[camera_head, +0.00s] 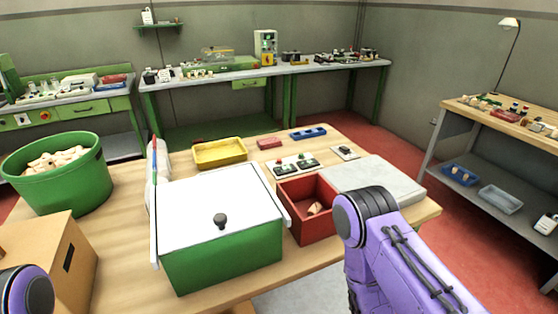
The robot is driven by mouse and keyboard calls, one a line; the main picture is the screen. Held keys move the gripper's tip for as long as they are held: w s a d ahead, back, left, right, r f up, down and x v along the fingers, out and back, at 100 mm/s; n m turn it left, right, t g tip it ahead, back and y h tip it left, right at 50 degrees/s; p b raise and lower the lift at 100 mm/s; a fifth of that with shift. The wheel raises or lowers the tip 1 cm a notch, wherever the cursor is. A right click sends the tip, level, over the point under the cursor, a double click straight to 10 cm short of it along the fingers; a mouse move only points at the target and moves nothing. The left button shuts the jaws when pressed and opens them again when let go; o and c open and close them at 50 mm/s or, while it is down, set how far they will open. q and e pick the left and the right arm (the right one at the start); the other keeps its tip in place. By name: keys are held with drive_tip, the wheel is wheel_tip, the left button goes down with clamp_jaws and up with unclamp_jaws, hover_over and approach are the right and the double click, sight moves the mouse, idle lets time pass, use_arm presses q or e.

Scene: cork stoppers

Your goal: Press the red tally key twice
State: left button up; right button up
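A small light panel (296,164) with dark, raised key-like parts lies on the wooden table (118,245), behind the red open box. Its details are too small to tell which key is red. A smaller light unit (345,152) with a dark top lies to its right. My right arm comes up at the lower right, in front of the red box and a pale slab. Only a part of my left arm shows in the bottom left corner. Neither gripper shows in this view.
A green bin with a white knobbed lid (221,237) fills the table's middle. Around it are a red box (306,226), yellow tray (220,152), red block (269,142), blue rack (308,133), pale slab (375,178), green tub of corks (62,190) and cardboard box (45,260).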

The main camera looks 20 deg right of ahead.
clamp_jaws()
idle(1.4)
